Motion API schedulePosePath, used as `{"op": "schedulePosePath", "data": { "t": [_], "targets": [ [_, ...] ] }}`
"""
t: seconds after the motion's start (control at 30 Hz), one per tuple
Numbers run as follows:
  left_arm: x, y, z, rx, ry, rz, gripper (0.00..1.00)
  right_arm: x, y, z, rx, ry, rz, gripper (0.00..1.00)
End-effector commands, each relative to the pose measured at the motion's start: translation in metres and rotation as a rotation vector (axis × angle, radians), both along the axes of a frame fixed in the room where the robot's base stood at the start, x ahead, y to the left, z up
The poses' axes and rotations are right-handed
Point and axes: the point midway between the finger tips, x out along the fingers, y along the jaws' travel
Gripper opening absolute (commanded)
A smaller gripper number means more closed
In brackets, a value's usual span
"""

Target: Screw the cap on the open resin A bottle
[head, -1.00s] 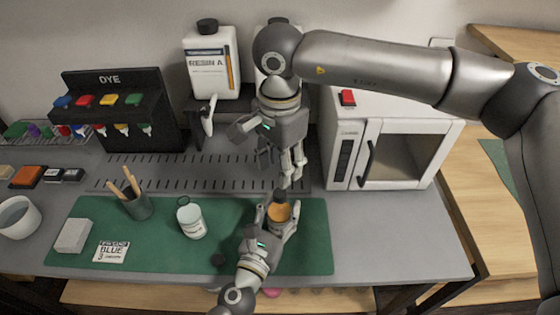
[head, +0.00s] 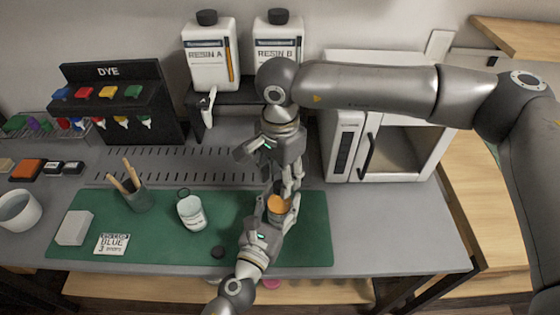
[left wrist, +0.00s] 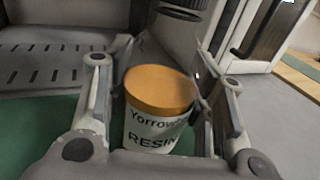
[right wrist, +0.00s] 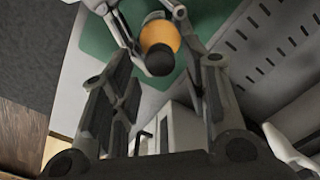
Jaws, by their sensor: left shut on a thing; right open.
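My left gripper (head: 276,214) is shut on a small labelled resin bottle (left wrist: 155,125) with an orange upper part, upright at the mat's right side. The right wrist view shows a dark round piece (right wrist: 160,60) overlapping its orange top; whether it is seated there is unclear. My right gripper (head: 290,178) is open, pointing down just above and beside this bottle. A clear, white-labelled bottle (head: 191,213) stands on the mat to the left, with a dark ring at its top. A small black cap (head: 218,252) lies on the mat between them.
Large capped RESIN A (head: 210,70) and RESIN B (head: 278,44) jugs stand on a rear shelf. A white oven-like box (head: 400,150) is right of my grippers. The green mat (head: 160,235) also holds a stick cup (head: 137,197), a white block and a BLUE card.

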Motion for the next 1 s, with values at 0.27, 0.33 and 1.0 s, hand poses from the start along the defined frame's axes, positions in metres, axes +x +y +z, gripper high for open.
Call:
{"op": "schedulePosePath", "data": {
  "t": [0.27, 0.33, 1.0],
  "targets": [
    [0.0, 0.0, 0.0, 0.0, -0.001, 0.0, 0.0, 0.0, 0.0, -0.017, 0.0, 0.0, 0.0, 0.42],
    [0.0, 0.0, 0.0, 0.0, -0.001, 0.0, 0.0, 0.0, 0.0, -0.017, 0.0, 0.0, 0.0, 0.42],
    [0.0, 0.0, 0.0, 0.0, -0.001, 0.0, 0.0, 0.0, 0.0, -0.017, 0.001, 0.001, -0.016, 0.0]
  ]
}}
